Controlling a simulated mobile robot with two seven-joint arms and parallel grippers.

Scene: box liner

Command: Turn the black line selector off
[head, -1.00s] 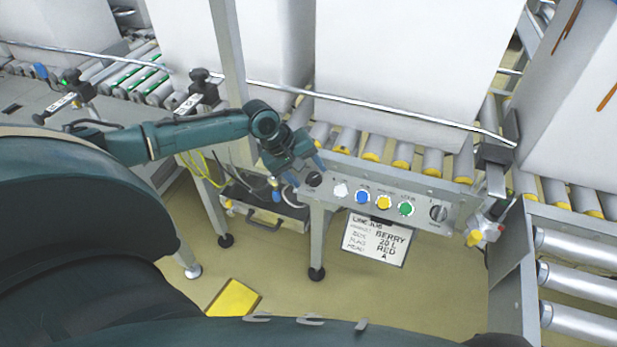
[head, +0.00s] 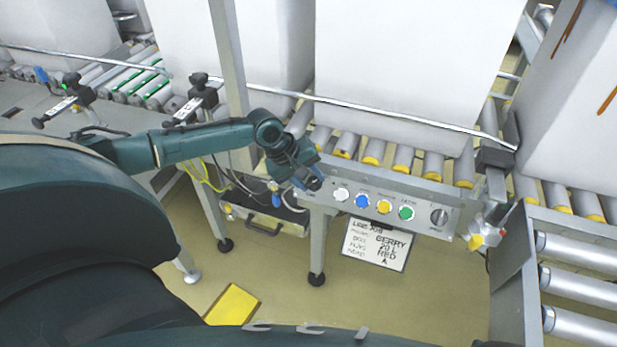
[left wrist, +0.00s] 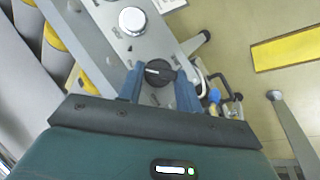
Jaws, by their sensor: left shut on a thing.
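The black line selector (left wrist: 158,72) is a round black knob at the left end of the grey control panel (head: 425,203). In the left wrist view it sits between the two blue fingers of my left gripper (left wrist: 160,84), which is shut on it. In the head view my left gripper (head: 308,180) covers the knob's place at the panel's left end, so the knob is mostly hidden there. A second black selector (head: 438,216) is at the panel's right end. My right gripper is not in view.
White (head: 341,194), blue (head: 363,200), yellow (head: 384,206) and green (head: 406,212) buttons line the panel right of my gripper. A metal guide rail (head: 400,112) and conveyor rollers (head: 403,158) lie behind it. A sign board (head: 376,243) hangs below.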

